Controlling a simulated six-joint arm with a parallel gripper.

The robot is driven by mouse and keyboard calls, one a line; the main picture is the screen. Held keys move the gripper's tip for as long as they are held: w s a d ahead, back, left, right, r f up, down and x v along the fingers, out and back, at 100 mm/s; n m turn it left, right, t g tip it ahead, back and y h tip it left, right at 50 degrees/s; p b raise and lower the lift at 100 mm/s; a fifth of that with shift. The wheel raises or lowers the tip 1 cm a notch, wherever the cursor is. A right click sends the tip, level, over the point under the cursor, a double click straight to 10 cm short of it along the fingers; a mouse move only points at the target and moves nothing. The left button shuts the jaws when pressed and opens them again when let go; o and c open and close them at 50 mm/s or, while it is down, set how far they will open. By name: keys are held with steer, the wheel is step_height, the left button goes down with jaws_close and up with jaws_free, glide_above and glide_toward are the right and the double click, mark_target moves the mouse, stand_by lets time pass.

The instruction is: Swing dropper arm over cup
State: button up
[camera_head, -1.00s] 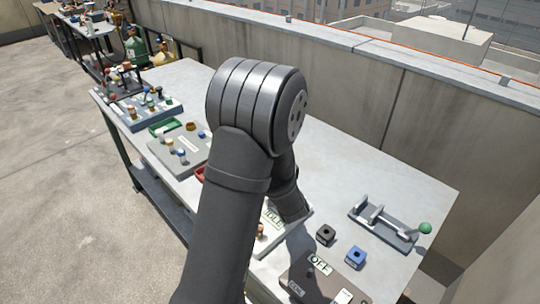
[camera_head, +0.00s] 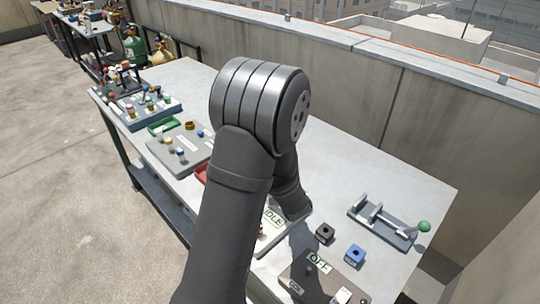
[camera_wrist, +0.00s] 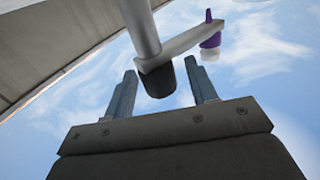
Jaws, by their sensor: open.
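In the wrist view, my gripper (camera_wrist: 162,75) is open, with one finger on each side of a dark rounded end piece (camera_wrist: 158,80). This piece sits where a grey post (camera_wrist: 141,25) meets a pale grey bar, which looks like the dropper arm (camera_wrist: 188,41). The bar runs up to the right past the right fingertip. A purple bulb with a whitish lower part, likely the dropper (camera_wrist: 210,33), is at its far end. I cannot tell whether the fingers touch the dark piece. In the head view my own arm hides my gripper and the dropper arm. I cannot make out the cup.
A grey lever fixture with a green knob (camera_head: 424,226) stands at the bench's right. A black block (camera_head: 325,233), a blue block (camera_head: 355,256) and a box marked OFF (camera_head: 322,280) are near it. Panels with small knobs (camera_head: 180,148) fill the left. A concrete wall (camera_head: 340,95) stands behind.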

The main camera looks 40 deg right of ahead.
steer(key=v, duration=1.7)
steer(key=shift+s+a, duration=0.15)
steer(key=shift+s, duration=0.05)
